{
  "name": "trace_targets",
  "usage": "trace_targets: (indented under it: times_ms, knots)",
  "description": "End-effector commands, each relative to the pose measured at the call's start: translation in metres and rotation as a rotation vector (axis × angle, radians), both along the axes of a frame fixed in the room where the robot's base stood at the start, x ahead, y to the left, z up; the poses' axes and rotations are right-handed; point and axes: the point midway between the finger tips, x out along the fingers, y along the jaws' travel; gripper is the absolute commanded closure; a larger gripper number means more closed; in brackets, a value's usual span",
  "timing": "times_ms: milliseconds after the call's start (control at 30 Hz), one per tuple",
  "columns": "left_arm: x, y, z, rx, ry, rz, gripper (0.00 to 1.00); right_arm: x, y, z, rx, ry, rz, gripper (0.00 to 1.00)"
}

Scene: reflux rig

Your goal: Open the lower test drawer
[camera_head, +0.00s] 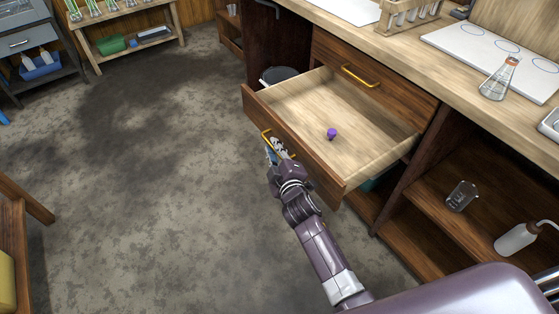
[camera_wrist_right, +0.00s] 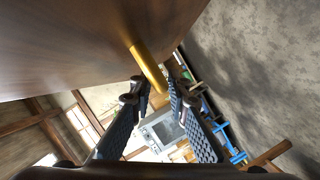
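The lower test drawer (camera_head: 300,155) stands pulled far out of the bench, below a closed upper drawer (camera_head: 372,95). A small purple object (camera_head: 332,134) lies inside it. The open drawer's brass handle (camera_head: 265,135) is on its front and partly hidden by my right gripper (camera_head: 277,150). In the right wrist view the handle (camera_wrist_right: 148,68) reaches down to the fingertips of my right gripper (camera_wrist_right: 159,88). A finger stands at each side of its end. Whether they press on it is unclear. My left gripper is not in view.
Open shelves right of the drawer hold a beaker (camera_head: 461,196) and a wash bottle (camera_head: 516,239). A flask (camera_head: 499,79) and a tube rack (camera_head: 411,14) stand on the bench top. The floor (camera_head: 150,190) to the left is clear.

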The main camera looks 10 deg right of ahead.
Motion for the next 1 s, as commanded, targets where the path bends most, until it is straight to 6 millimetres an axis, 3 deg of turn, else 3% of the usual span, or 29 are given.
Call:
trace_targets:
  times_ms: [500,700,1000]
  knots:
    - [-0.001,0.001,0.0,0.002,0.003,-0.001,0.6,-0.089,-0.003,0.019,0.002,0.003,-0.001,0.84]
    - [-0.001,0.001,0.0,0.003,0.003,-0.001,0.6,-0.104,-0.003,0.022,0.001,0.003,-0.001,0.84]
    - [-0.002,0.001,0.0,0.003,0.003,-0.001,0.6,-0.106,-0.003,0.023,0.001,0.001,-0.001,0.84]
